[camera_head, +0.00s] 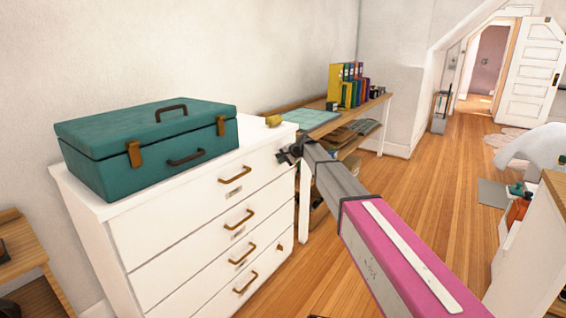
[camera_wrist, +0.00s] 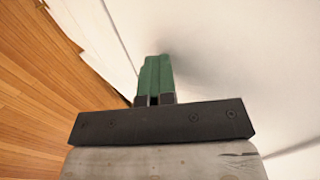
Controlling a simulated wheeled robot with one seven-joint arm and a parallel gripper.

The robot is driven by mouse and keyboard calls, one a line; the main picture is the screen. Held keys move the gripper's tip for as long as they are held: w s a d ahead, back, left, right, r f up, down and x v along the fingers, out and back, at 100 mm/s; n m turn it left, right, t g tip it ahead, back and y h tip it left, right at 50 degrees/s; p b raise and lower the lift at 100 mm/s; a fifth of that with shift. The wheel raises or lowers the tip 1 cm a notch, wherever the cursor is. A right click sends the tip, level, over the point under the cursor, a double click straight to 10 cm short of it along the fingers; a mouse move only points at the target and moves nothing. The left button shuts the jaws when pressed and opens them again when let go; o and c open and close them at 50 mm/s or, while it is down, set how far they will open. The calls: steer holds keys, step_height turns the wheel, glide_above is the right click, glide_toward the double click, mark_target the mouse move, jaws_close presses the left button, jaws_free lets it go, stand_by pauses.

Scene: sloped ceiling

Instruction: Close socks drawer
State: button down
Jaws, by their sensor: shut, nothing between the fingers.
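A white chest of drawers (camera_head: 205,220) stands against the left wall, with several drawers stacked in its front and brown handles on them. The drawer fronts look about flush with each other. Small labels sit under some handles, but they are too small to read, so I cannot tell which is the socks drawer. My gripper (camera_head: 284,156) is at the upper right corner of the chest and hides part of the top drawer front. In the wrist view my gripper (camera_wrist: 154,76) has its green fingers together, empty, close to a white surface. I cannot tell whether they touch it.
A teal case (camera_head: 150,150) lies on top of the chest. A wooden desk (camera_head: 368,108) with colourful binders (camera_head: 350,85) stands behind. A white cabinet (camera_head: 530,250) is at the right. Wooden floor (camera_head: 440,175) is open between them.

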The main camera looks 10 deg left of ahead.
steer(key=s+d+f+v, duration=0.1)
steer(key=d+f+v, duration=0.1)
steer(key=v, duration=1.1)
steer(key=s+d+f+n+g+h, duration=0.1)
steer(key=s+d+f+h, duration=0.1)
steer(key=s+d+f, duration=0.8)
steer(key=s+d+f+n+h, duration=0.1)
steer(key=s+d+f+h, duration=0.2)
steer(key=s+d+f, duration=0.65)
steer(key=s+d+f+n+g+h, duration=0.1)
steer(key=s+d+f+h, duration=0.1)
steer(key=s+d, duration=0.6)
steer(key=s+d+f+n+g+h, duration=0.1)
steer(key=s+d+f, duration=0.3)
steer(key=s+d, duration=0.5)
steer(key=shift+g+h, duration=0.3)
steer(key=shift+h, duration=0.1)
steer(key=shift+s, duration=0.15)
